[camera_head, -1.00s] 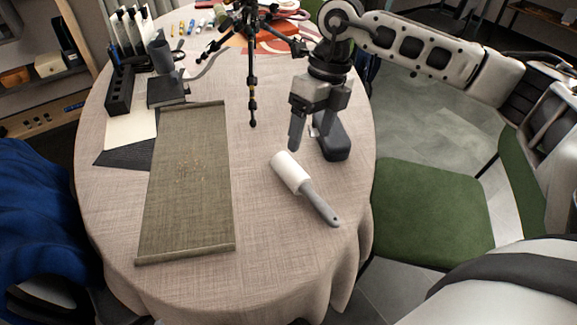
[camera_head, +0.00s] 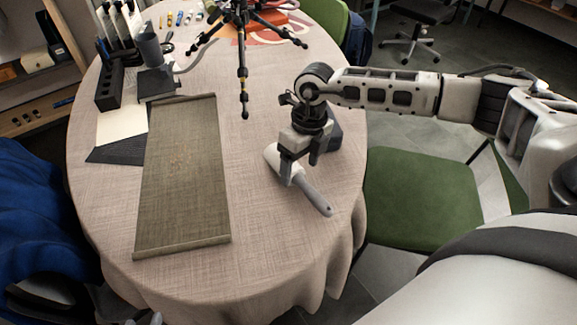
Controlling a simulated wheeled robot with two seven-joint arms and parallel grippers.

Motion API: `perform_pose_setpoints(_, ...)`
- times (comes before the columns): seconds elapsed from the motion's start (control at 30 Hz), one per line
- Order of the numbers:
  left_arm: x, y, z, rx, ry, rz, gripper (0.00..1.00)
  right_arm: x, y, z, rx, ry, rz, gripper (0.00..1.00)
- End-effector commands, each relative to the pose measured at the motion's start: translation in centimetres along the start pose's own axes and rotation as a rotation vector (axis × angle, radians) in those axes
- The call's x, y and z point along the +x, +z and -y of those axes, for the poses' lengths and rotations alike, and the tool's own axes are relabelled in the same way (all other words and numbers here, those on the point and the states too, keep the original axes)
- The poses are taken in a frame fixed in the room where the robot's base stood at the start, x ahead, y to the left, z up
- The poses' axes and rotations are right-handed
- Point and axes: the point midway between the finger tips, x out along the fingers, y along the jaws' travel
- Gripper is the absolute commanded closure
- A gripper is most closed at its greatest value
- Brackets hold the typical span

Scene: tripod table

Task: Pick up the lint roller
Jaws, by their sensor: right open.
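The lint roller (camera_head: 314,196) lies on the cloth-covered table (camera_head: 270,245) near its right side. Its white roll points to the upper left and its grey handle to the lower right. My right gripper (camera_head: 300,166) is open and pointing down over the roller, where the roll meets the handle. It hides part of the roller there. I cannot tell whether the fingers touch it. At the bottom left edge, a small part of what seems to be my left gripper (camera_head: 147,319) shows; its jaws cannot be made out.
A dark upright object (camera_head: 334,136) stands just behind my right gripper. A long olive mat (camera_head: 182,180) lies left of the roller. A black tripod (camera_head: 243,75) stands further back. A green chair (camera_head: 425,200) is at the right. The cloth in front of the roller is clear.

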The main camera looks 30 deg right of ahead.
Motion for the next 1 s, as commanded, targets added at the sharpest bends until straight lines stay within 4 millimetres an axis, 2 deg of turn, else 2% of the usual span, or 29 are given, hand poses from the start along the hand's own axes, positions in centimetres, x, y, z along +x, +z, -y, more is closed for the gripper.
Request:
perform_pose_setpoints(0.17,0.0,0.4,0.1,0.004,-0.001,0.011,0.64,2.2,0.0,0.0,0.0,0.0,-0.001,0.27)
perform_pose_setpoints(0.43,0.1,0.4,0.1,0.005,-0.001,0.012,0.64,2.5,0.1,0.0,-0.001,0.0,0.001,0.27)
perform_pose_setpoints(0.47,0.1,0.4,0.1,0.005,-0.001,0.012,0.64,2.5,0.1,0.0,-0.001,0.0,0.001,0.32)
perform_pose_setpoints(0.6,0.1,0.2,0.1,0.005,-0.001,0.008,0.64,2.5,0.1,0.0,0.0,0.0,0.001,0.71)
perform_pose_setpoints(0.63,0.1,0.2,0.1,0.005,-0.001,0.007,0.64,2.5,0.1,0.0,0.0,0.0,0.001,0.77)
perform_pose_setpoints(1.0,0.1,-0.1,0.1,0.005,-0.001,0.0,0.64,2.1,0.1,-0.1,0.0,0.0,0.003,0.78)
